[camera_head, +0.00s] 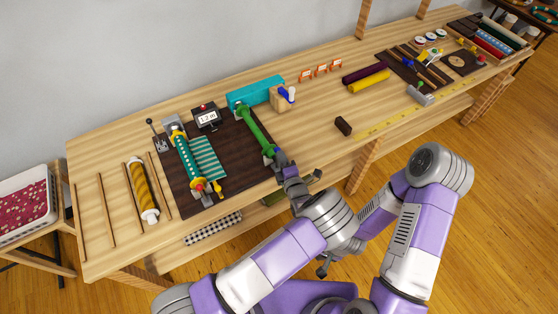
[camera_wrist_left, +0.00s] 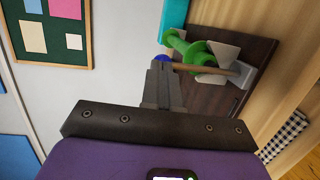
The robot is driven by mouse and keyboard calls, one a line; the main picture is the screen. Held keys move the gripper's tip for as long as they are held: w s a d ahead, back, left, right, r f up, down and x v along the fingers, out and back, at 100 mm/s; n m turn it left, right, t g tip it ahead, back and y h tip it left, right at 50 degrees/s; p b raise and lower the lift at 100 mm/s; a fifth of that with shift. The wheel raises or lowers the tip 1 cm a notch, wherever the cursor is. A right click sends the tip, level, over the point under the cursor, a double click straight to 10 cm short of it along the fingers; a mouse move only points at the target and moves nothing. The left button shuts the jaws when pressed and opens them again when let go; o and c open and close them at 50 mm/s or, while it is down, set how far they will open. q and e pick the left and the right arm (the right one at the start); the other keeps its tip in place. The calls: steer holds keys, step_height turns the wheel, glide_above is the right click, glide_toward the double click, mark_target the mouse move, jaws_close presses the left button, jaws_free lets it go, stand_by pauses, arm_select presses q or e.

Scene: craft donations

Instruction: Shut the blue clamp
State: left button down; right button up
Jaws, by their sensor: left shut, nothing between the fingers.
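A lever with a blue knob (camera_wrist_left: 161,58) on a brown rod (camera_wrist_left: 200,68) shows in the left wrist view, and I take it for the blue clamp's handle. The rod runs from a grey bracket (camera_wrist_left: 243,74) beside the end of the green roll (camera_wrist_left: 192,48). My left gripper (camera_head: 284,164) is shut and empty at the near end of the green roll in the head view. Its fingertips (camera_wrist_left: 163,66) appear close to the knob and partly cover it. I cannot tell whether they touch. My right gripper is mostly hidden behind my arms.
A wooden block (camera_head: 278,101) with blue and white parts stands behind.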

arm_select(q)
steer(key=shift+w+a+r, duration=0.4)
steer(key=shift+a, duration=0.05)
stand_by(0.3)
steer(key=f+v, duration=0.1)
steer(key=v, duration=0.7)
steer(key=shift+d+r, duration=0.25)
steer(key=shift+d, duration=0.05)
